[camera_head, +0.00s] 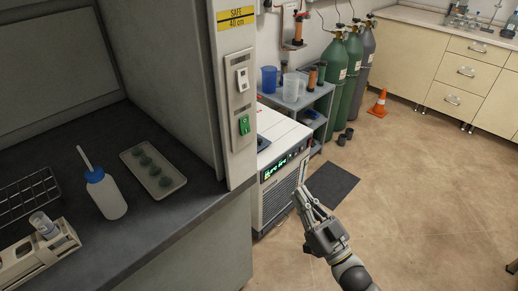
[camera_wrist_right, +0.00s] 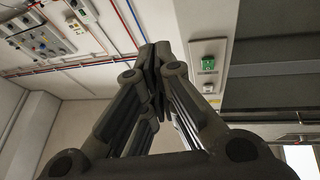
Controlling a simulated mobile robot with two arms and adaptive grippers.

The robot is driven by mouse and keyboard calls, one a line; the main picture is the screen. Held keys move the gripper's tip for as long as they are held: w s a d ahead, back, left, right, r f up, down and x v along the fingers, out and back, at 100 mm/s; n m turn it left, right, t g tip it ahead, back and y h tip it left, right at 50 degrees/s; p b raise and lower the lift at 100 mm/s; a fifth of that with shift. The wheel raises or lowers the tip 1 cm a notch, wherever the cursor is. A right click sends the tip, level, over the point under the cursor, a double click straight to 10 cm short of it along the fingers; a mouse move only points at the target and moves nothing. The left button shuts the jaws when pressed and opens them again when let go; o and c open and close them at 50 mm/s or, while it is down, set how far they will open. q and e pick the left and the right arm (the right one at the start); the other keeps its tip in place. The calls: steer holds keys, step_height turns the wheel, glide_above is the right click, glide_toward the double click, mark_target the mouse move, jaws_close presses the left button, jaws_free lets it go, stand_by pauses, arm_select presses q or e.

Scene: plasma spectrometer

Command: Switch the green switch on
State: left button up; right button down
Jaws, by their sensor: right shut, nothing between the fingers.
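The green switch (camera_head: 244,125) is a rocker on the grey panel (camera_head: 237,100) of the fume hood's right post. A white switch (camera_head: 242,79) sits above it. The green switch also shows in the right wrist view (camera_wrist_right: 208,63), right of the fingertips. I cannot tell its on or off position. My right gripper (camera_head: 302,187) is shut and empty, with its fingers pointing up. In the head view it is to the right of and below the switch, apart from it. The closed fingertips (camera_wrist_right: 158,58) show in the wrist view. My left gripper is not in view.
A white-topped instrument (camera_head: 280,135) with a lit display stands beside the post. The hood worktop (camera_head: 150,215) holds a blue-capped bottle (camera_head: 106,194), a tray of green items (camera_head: 153,170) and racks.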

steer(key=s+a+r+n+y+b, duration=0.1)
steer(key=s+a+r+n+y, duration=0.1)
steer(key=r+y, duration=0.4)
step_height(320, 180, up, 4)
steer(key=shift+s+a+f+n+g, duration=0.1)
steer(key=shift+s+a+n+g, duration=0.15)
steer(key=shift+s+n, duration=0.75)
steer(key=shift+s, duration=0.1)
steer(key=p, duration=0.3)
glide_toward(245, 119)
step_height(245, 119, up, 3)
steer(key=w+a, duration=0.2)
steer(key=shift+w+a+f, duration=0.15)
steer(key=shift+w+a, duration=0.1)
steer(key=shift+w, duration=0.15)
